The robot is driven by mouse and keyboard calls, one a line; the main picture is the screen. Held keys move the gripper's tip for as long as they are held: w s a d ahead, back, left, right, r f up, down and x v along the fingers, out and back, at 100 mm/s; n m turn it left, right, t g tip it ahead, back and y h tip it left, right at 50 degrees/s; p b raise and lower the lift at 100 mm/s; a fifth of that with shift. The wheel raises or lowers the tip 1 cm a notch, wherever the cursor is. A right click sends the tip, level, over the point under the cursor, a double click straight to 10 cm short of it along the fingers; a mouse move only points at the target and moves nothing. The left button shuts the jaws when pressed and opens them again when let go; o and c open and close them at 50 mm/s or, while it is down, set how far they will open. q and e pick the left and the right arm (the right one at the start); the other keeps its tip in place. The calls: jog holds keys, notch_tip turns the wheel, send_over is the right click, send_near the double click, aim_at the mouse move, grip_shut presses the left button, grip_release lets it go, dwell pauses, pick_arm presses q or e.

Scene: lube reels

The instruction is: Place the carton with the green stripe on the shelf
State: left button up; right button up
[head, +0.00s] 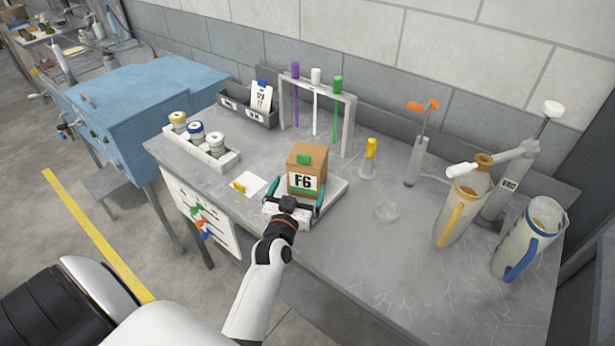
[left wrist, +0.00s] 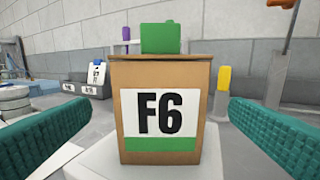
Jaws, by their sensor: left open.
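The carton (head: 306,164) is a brown box with a white F6 label, a green stripe below the label and a green piece on top. It stands upright on a pale flat base on the grey workbench. My left gripper (head: 293,196) is open, with its teal fingers on either side of the carton's lower part. In the left wrist view the carton (left wrist: 166,85) is centred between the two fingers, with gaps on both sides. The carton's back is hidden. I cannot make out which surface is the shelf. My right gripper does not show.
A rack (head: 347,120) with purple, white and green-topped rods stands behind the carton. A tray of jars (head: 203,146) is to the left. Two jugs (head: 467,208) (head: 533,240) and a pump stand at the right. The front right of the bench (head: 400,280) is clear.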

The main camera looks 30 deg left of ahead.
aim_at(303, 179)
pick_arm(q)
jog(key=b+x, duration=0.1)
jog(key=x, duration=0.3)
jog(key=shift+w+f, duration=0.2)
jog(key=shift+w, duration=0.05)
jog(key=b+x, duration=0.3)
jog(key=x, duration=0.2)
jog(key=shift+r, duration=0.1)
jog(key=shift+s+r, duration=0.1)
jog(key=shift+c, duration=1.1)
jog(key=c, duration=0.7)
jog(key=shift+c, duration=0.2)
jog(key=shift+r, duration=0.1)
